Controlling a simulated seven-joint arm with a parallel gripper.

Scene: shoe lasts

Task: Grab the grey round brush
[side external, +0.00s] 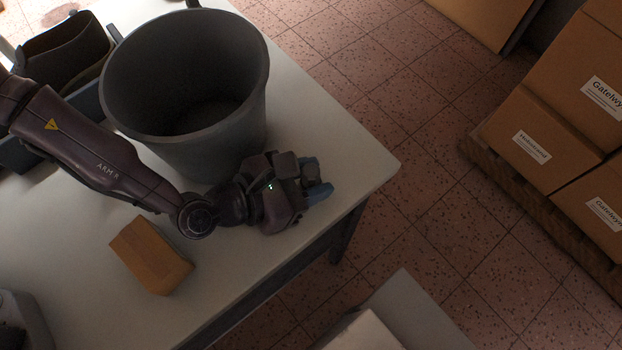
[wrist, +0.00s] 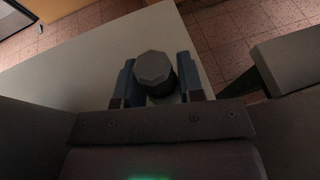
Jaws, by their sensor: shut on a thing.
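A grey round object (wrist: 155,72) with a faceted top, which looks like the grey round brush, sits between my two blue fingers in the wrist view. My gripper (wrist: 157,88) is shut on it. In the side external view, my gripper (side external: 314,184) is low over the table near its right corner, and only a small part of the brush (side external: 312,172) shows between the fingers. The lower part of the brush is hidden, and I cannot tell whether it touches the table.
A large dark grey bucket (side external: 190,150) stands on the white table (side external: 360,165) just behind my gripper. A brown block (side external: 150,256) lies front left. A dark bag or bin (side external: 62,52) is at the back left.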

